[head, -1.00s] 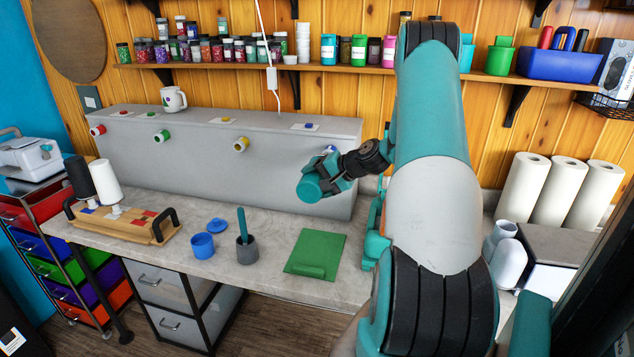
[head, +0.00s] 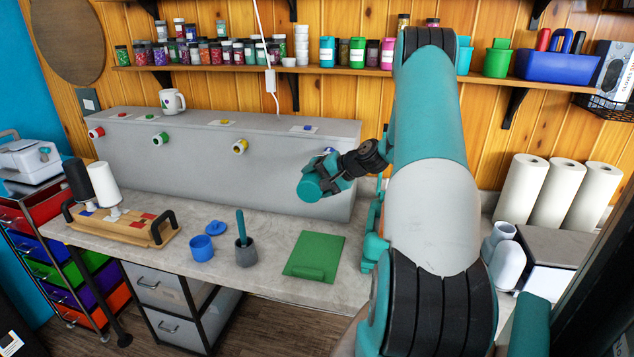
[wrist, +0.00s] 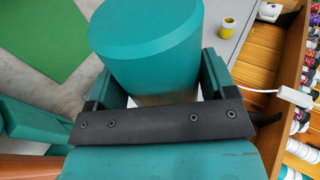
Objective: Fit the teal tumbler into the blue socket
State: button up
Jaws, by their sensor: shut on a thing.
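The teal tumbler (head: 309,189) is held in my gripper (head: 329,174), in front of the right part of the grey box. In the wrist view the tumbler (wrist: 145,45) sits between the two teal fingers, tilted, its flat end pointing away from my gripper. The blue socket (head: 330,150) is on the front of the grey box, below a blue-marked label, and only a small part shows behind my gripper. The tumbler is apart from the socket; the gap between them cannot be judged exactly.
The grey box (head: 200,150) also carries red (head: 96,132), green (head: 160,138) and yellow (head: 240,146) sockets. A green mat (head: 313,257), blue cup (head: 201,248) and grey cup (head: 246,253) are on the counter below. A shelf (head: 300,72) of jars hangs above.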

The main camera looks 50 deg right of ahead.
jog(key=shift+w+d+r, duration=0.15)
jog(key=shift+d, duration=0.35)
dwell(1.2)
jog(key=o, duration=1.5)
jog(key=p+v, duration=0.2)
jog(key=v, duration=0.5)
dwell(0.3)
